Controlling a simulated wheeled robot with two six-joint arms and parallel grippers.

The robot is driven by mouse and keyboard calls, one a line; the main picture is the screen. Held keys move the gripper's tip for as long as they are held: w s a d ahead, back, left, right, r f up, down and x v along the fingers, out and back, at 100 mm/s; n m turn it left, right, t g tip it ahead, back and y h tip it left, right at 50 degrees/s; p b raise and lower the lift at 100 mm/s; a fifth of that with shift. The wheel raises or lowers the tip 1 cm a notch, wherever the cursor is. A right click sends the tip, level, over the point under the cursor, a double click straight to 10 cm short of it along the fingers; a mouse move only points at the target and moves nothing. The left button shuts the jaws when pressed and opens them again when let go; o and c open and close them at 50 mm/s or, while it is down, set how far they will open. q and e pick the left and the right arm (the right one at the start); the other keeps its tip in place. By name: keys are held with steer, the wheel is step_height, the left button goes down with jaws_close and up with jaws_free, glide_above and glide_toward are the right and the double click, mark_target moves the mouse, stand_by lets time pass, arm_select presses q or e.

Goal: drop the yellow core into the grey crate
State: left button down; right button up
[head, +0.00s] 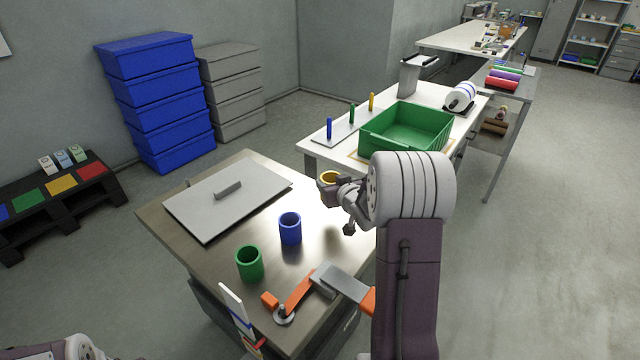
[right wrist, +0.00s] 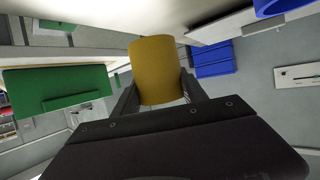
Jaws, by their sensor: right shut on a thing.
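The yellow core (head: 329,176) is a short hollow cylinder, partly hidden by my right gripper (head: 332,187) in the head view. The right gripper is shut on it and holds it over the far right edge of the wooden-topped table. In the right wrist view the yellow core (right wrist: 157,72) sits between the two fingers. Grey crates (head: 230,90) stand stacked on the floor by the back wall, well away from the gripper; I cannot tell whether one is the task's crate. My left gripper is out of view; only a bit of its arm shows at the lower left.
A green crate (head: 440,146) stands on the white table beyond my right gripper, near upright coloured pegs. Blue crates (head: 160,115) are stacked behind.

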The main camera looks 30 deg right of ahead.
steer(key=s+d+r+p, duration=0.1)
steer(key=s+d+r, duration=0.1)
steer(key=s+r, duration=0.2)
steer(key=shift+s+p, duration=0.4)
steer(key=shift+s, duration=0.75)
